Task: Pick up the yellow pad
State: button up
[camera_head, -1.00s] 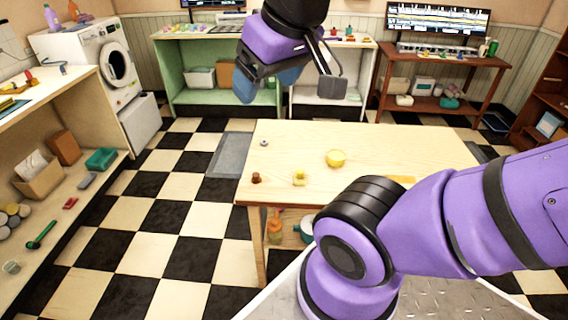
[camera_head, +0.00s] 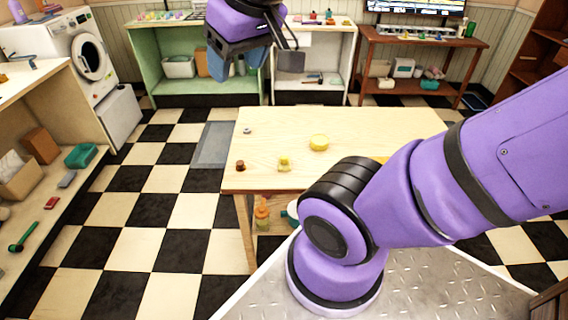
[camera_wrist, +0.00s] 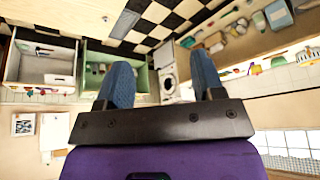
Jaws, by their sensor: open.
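A flat yellow piece (camera_head: 380,160) lies on the wooden table, mostly hidden behind my arm; it may be the yellow pad. A round yellow thing (camera_head: 319,142) sits near the middle of the same table; I cannot tell if it is a pad or a dish. A small yellow object (camera_head: 284,163) stands near the front edge. My gripper (camera_head: 237,62) is raised well beyond and above the table, open and empty. Its two blue fingers stand apart in the wrist view (camera_wrist: 161,76), with no yellow piece between them.
The wooden table (camera_head: 275,120) also holds a brown object (camera_head: 240,165) and a small ring-like object (camera_head: 247,131). Bottles stand beneath it. A green shelf (camera_head: 150,75), a brown shelf (camera_head: 425,42) and a washing machine (camera_head: 85,55) line the room. Checkered floor is open at left.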

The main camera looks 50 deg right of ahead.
jog(key=w+d+f+m+g, duration=0.1)
jog(key=w+d+f, duration=0.15)
jog(key=w, duration=0.25)
jog(key=w+d+f+m, duration=0.1)
jog(key=w+d+f, duration=0.1)
jog(key=w+d, duration=0.25)
jog(key=m+g, duration=0.4)
jog(key=m, duration=0.3)
send_over(284, 157)
notch_tip(284, 157, down, 34)
jog(key=shift+d+f, duration=0.1)
jog(key=shift+f, duration=5.4)
jog(key=shift+c, duration=0.3)
jog(key=c, duration=1)
